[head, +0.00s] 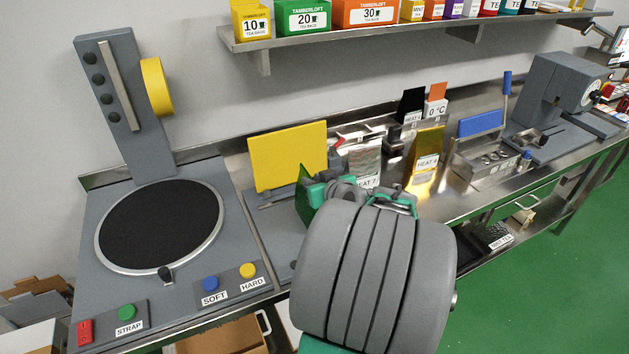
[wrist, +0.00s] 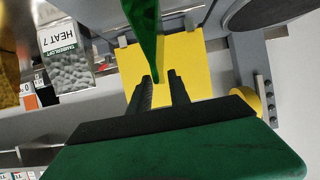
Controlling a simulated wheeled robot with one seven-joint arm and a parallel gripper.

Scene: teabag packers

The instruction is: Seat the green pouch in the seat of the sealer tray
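The green pouch (wrist: 143,30) is at the top of the wrist view, narrowing to a thin end between the fingertips of my gripper (wrist: 161,76). A strip of yellow shows between the fingers beside that end, so my gripper looks slightly open around it. In the head view the pouch (head: 305,203) is largely hidden behind my wrist, in front of the upright yellow panel (head: 287,157). The sealer tray's seat is hidden by my arm; I cannot tell whether the pouch rests in it. The panel (wrist: 190,62) also shows behind the fingers in the wrist view.
A silver HEAT 7 pouch (head: 365,160) and a gold HEAT pouch (head: 426,155) stand right of my gripper. A machine with a round black plate (head: 160,225) and upright column (head: 125,105) is at left. A shelf (head: 400,32) of tea boxes hangs above.

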